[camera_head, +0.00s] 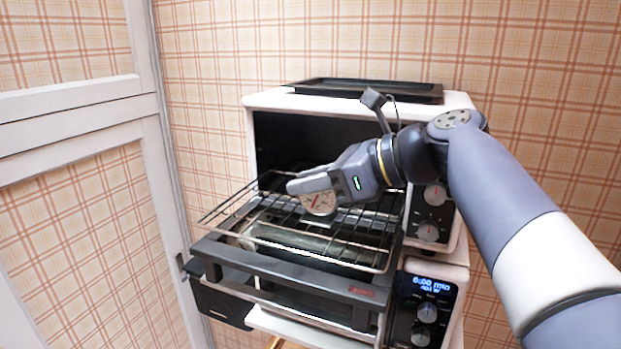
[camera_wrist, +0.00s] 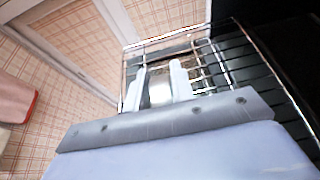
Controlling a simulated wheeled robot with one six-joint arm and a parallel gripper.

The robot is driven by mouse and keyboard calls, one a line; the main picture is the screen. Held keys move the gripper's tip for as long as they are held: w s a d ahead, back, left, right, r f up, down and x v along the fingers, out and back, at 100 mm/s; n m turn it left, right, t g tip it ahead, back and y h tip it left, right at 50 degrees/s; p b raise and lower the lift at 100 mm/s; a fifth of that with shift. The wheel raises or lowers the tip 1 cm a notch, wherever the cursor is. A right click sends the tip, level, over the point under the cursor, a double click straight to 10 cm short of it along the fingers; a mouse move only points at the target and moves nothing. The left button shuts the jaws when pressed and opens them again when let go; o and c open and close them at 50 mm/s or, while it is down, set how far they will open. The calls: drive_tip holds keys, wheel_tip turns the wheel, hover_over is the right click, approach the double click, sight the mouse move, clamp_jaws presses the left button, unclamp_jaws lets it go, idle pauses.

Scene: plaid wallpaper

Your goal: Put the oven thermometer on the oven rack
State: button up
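The oven thermometer (camera_head: 318,203) has a round pale dial with a metal rim, and its dial faces the head camera. It is in my gripper (camera_head: 303,185), just over the pulled-out wire oven rack (camera_head: 362,240). I cannot tell whether its lower edge touches the wires. In the wrist view, the two pale fingers of my gripper (camera_wrist: 158,88) stand apart with the silvery thermometer (camera_wrist: 159,92) filling the gap between them. The rack (camera_wrist: 205,62) shows beyond and beside the fingers. My fingers hide the upper part of the dial in the head view.
The white toaster oven (camera_head: 262,101) has its glass door (camera_head: 300,280) folded down below the rack. A black tray (camera_head: 370,88) lies on top of the oven. A second appliance with a lit display (camera_head: 430,284) stands underneath. A white door frame (camera_head: 165,170) is at the left.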

drive_tip(key=o, duration=0.3)
drive_tip(key=shift+r, duration=0.25)
drive_tip(key=v, duration=1.2)
drive_tip(key=shift+b, duration=0.3)
drive_tip(key=shift+f, duration=0.1)
drive_tip(key=shift+c, duration=0.5)
